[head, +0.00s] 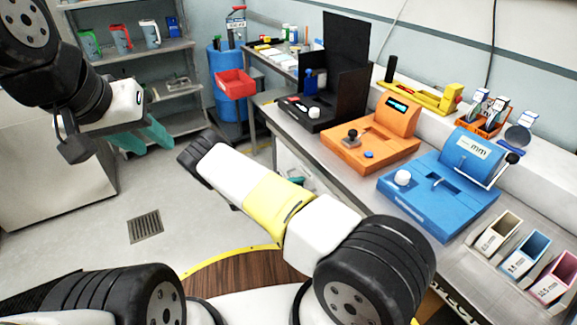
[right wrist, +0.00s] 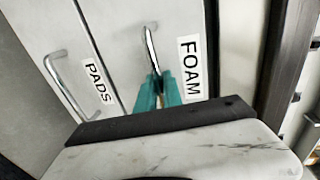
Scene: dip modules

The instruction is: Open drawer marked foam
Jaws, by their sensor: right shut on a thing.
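In the right wrist view, the drawer marked FOAM (right wrist: 188,50) has a pale front with a black-on-white label. Its metal bar handle (right wrist: 151,46) runs down between the teal fingers of my right gripper (right wrist: 160,90), which is shut on it. The fingers hide the handle's lower end. The FOAM front looks about level with the PADS front (right wrist: 75,30) beside it; no clear gap shows. In the head view, my left gripper (head: 143,138) is open and empty, in the air at the left, away from the drawers. The right gripper is not clearly seen there.
The PADS drawer has its own handle (right wrist: 62,85). In the head view, a bench along the right holds an orange device (head: 362,145), a blue device (head: 440,195) and small bins (head: 495,232). A shelf rack (head: 160,62) stands at the back left. The floor (head: 185,205) there is clear.

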